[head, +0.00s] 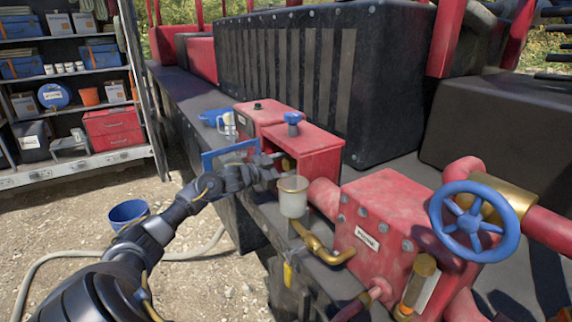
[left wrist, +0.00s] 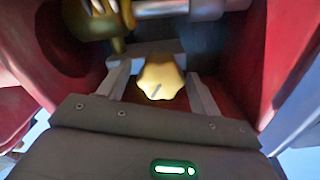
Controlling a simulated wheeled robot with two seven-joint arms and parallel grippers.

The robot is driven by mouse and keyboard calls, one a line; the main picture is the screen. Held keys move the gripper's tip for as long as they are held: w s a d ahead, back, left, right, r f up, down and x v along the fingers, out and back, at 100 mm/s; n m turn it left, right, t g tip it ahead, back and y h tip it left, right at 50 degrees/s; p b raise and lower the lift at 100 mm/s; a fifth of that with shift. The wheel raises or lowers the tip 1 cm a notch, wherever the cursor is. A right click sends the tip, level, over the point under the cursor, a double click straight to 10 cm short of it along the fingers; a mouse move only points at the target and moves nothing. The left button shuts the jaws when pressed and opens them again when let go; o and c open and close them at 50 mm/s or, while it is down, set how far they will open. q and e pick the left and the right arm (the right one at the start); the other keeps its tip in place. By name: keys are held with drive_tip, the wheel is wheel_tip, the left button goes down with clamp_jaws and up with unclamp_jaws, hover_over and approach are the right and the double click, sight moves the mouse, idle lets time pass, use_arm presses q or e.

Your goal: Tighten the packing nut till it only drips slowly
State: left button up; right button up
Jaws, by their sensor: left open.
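A lobed brass piece, which looks like the packing nut (left wrist: 160,80), sits inside the red housing (head: 305,147) and shows in the left wrist view. My left gripper (head: 270,166) reaches into the open front of this housing. In the left wrist view its fingers (left wrist: 158,72) are open, one on each side of the brass piece. I cannot tell whether they touch it. A silver shaft (left wrist: 180,9) with a brass fitting (left wrist: 105,22) at its left crosses above. No drip or water stream can be made out. My right gripper is not in view.
A pale cup (head: 293,197) stands just right of my gripper, with a bent brass pipe (head: 322,245) below it. The blue handwheel (head: 472,221) and red pump block (head: 378,225) are at right. A blue bucket (head: 128,212) and hose (head: 50,262) lie on the ground.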

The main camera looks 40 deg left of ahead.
use_arm(q)
drive_tip(key=shift+c, duration=0.3)
drive_tip(key=c, duration=0.9)
drive_tip(key=shift+f+m+b, duration=0.1)
drive_tip(key=shift+m+b, duration=0.3)
drive_tip(key=shift+b, duration=0.15)
drive_tip(key=shift+f+m+b, duration=0.1)
drive_tip(key=shift+m+b, duration=0.9)
drive_tip(key=shift+b, duration=0.1)
drive_tip(key=m+b, duration=0.3)
drive_tip(key=shift+m+b, duration=0.7)
drive_tip(key=shift+m, duration=0.2)
drive_tip(key=shift+d+r, duration=0.1)
drive_tip(key=shift+r, duration=0.1)
drive_tip(key=o, duration=1)
drive_tip(key=shift+c, duration=0.2)
